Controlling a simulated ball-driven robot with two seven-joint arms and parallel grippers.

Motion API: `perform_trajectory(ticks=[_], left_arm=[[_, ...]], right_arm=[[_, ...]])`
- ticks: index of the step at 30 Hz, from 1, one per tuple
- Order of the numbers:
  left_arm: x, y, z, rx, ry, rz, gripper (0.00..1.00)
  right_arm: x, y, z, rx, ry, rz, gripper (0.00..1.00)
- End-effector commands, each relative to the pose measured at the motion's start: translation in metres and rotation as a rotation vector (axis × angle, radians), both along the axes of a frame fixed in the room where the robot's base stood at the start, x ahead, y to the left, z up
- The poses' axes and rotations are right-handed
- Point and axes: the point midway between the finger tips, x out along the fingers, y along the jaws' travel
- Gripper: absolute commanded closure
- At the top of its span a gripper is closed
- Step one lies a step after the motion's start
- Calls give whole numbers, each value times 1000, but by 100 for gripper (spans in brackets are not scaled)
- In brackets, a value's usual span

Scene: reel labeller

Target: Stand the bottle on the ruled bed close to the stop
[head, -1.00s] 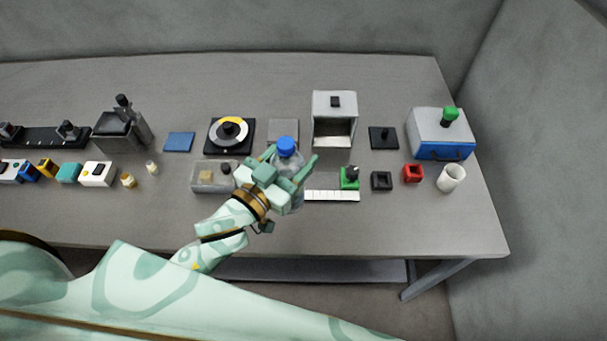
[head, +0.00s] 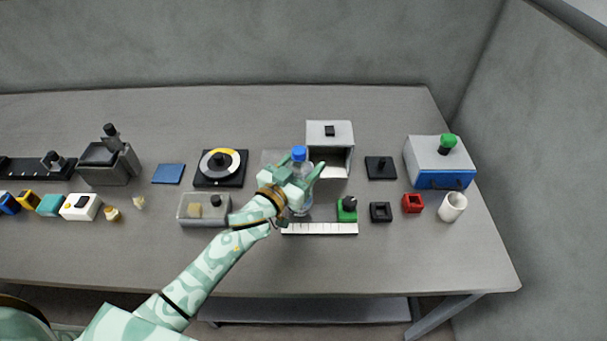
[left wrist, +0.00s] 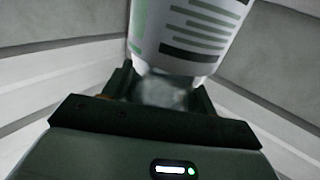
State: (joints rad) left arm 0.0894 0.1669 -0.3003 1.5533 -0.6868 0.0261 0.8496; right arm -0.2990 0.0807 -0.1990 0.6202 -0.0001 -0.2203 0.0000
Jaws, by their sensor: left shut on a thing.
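The clear bottle with a blue cap (head: 299,153) is upright in my left gripper (head: 300,177), which is shut on it. In the left wrist view, the bottle's white label with dark and green print (left wrist: 195,35) fills the top middle. The white ruled bed (head: 320,229) lies just in front of and to the right of the bottle. I cannot tell whether the bottle's base touches anything. A green block with a black knob (head: 347,209) stands at the bed's right end, behind it; it may be the stop. My right gripper is not in view.
A grey open-fronted box (head: 330,133) stands behind the gripper. A clear case (head: 204,209) lies to the left. A black square holder (head: 380,212), a red one (head: 412,203) and a white cup (head: 453,207) stand to the right. The table's front strip is clear.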

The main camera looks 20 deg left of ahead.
Motion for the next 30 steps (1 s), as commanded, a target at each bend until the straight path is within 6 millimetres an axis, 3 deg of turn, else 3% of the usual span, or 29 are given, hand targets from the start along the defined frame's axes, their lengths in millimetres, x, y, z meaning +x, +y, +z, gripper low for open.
perform_trajectory(ticks=[1,3,16,17,18,30], left_arm=[[-1,0,-15,-2,6,1,100],[-1,0,-21,-3,3,1,100],[-1,0,-26,-1,1,0,100],[-1,0,-26,1,4,0,34],[-1,0,-26,1,4,0,23],[-7,2,-22,0,4,0,20]], right_arm=[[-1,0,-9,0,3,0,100],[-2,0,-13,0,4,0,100],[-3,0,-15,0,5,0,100],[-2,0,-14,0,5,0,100],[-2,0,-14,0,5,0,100],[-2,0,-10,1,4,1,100]])
